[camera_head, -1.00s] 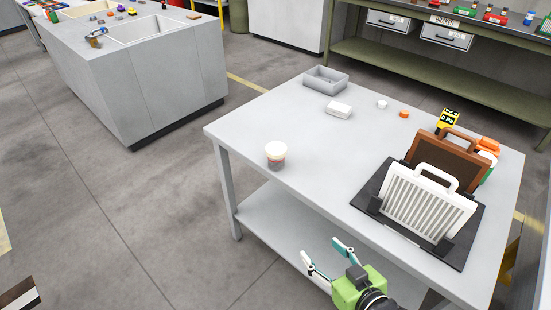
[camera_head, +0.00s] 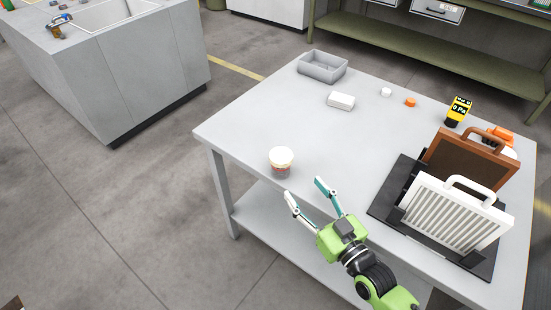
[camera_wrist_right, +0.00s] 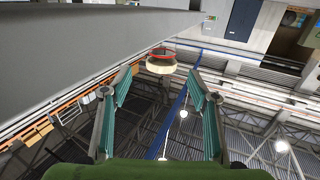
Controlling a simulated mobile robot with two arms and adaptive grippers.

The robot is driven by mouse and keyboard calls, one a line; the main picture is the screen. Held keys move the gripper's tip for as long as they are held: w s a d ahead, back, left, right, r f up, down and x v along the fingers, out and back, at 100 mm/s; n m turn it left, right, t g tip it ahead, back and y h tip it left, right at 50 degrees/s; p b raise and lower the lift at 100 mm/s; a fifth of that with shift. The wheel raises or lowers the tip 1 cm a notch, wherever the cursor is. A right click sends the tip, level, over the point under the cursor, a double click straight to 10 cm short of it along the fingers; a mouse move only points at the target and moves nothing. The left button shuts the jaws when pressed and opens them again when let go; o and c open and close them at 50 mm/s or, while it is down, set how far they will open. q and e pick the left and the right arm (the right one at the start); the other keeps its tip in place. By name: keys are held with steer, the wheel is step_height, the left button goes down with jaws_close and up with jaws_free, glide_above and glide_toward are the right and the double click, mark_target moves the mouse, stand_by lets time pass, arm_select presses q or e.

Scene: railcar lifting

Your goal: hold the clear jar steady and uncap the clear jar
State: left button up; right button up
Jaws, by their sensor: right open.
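The clear jar (camera_head: 281,170) with a cream lid (camera_head: 281,156) stands upright near the front left edge of the grey table, with dark and red contents low inside. My right gripper (camera_head: 304,187) is open and empty, close to the jar on its near right side, its fingers pointing toward it. In the right wrist view the jar's cream lid (camera_wrist_right: 162,65) shows beyond the open fingers (camera_wrist_right: 158,100), apart from them. My left gripper is not in view.
The table's middle is clear.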

mark_target(286, 166)
steer(key=x, duration=0.6)
steer(key=shift+a+p+x, duration=0.2)
steer(key=shift+p+x, duration=0.3)
steer(key=shift+x, duration=2.65)
steer(key=shift+s, duration=0.15)
steer(key=c, duration=1.3)
steer(key=shift+s+d+r, duration=0.1)
steer(key=shift+r, duration=0.05)
steer(key=shift+s+d+r, duration=0.2)
steer(key=shift+s+r, duration=0.2)
steer(key=s+d+r, duration=0.2)
steer(key=s, duration=0.1)
steer(key=s+d+r, duration=0.2)
steer(key=s, duration=0.2)
steer(key=s+d+r, duration=0.2)
steer(key=s+r, duration=0.1)
steer(key=s, duration=0.1)
steer(key=shift+d+p, duration=0.3)
steer(key=shift+p, duration=0.1)
steer(key=shift+o, duration=0.5)
